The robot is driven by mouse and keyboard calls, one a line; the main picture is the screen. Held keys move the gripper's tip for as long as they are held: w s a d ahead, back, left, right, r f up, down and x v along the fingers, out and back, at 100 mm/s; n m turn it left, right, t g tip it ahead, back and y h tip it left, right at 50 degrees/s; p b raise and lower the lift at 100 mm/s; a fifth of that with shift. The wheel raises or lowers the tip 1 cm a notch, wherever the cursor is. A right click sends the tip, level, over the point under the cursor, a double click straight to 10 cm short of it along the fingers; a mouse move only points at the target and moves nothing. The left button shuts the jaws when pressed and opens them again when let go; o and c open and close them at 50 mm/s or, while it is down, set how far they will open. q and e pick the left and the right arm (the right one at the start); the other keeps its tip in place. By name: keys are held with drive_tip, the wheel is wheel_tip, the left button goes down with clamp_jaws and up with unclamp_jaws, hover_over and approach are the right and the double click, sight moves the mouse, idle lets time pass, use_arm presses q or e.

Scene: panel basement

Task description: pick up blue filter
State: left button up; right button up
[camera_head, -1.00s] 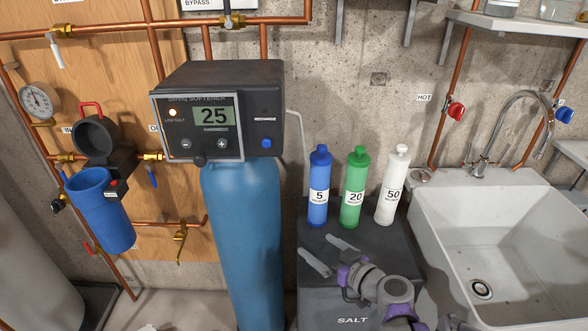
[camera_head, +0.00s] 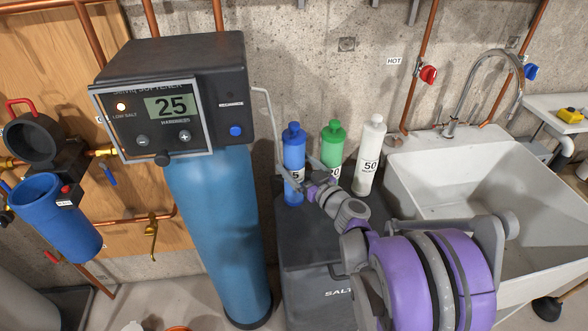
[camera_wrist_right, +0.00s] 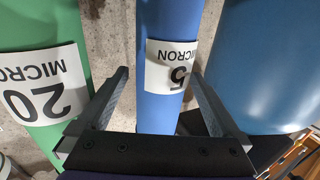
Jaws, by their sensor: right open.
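The blue filter (camera_head: 293,153), a bottle-shaped cartridge labelled 5 micron, stands upright on the dark salt bin (camera_head: 300,245). My right gripper (camera_head: 294,187) is open at the blue filter, and its wrist partly hides the label. In the right wrist view, the blue filter (camera_wrist_right: 168,105) lies between the two spread fingers of my right gripper (camera_wrist_right: 158,75), with a visible gap on each side. Whether the fingers touch it elsewhere cannot be told. My left gripper is not in view.
A green filter (camera_head: 333,140), labelled 20, stands just right of the blue one, with a white filter (camera_head: 369,150) beyond it. A blue softener tank (camera_head: 215,225) rises close on the left. A concrete wall is behind; a white sink (camera_head: 540,190) is at right.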

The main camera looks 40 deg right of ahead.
drive_tip(key=w, duration=0.4)
drive_tip(key=shift+w+d+f, duration=0.1)
drive_tip(key=shift+w+f, duration=0.05)
drive_tip(key=shift+f, duration=0.15)
drive_tip(key=shift+c, duration=1.3)
clamp_jaws()
drive_tip(key=shift+r, duration=0.1)
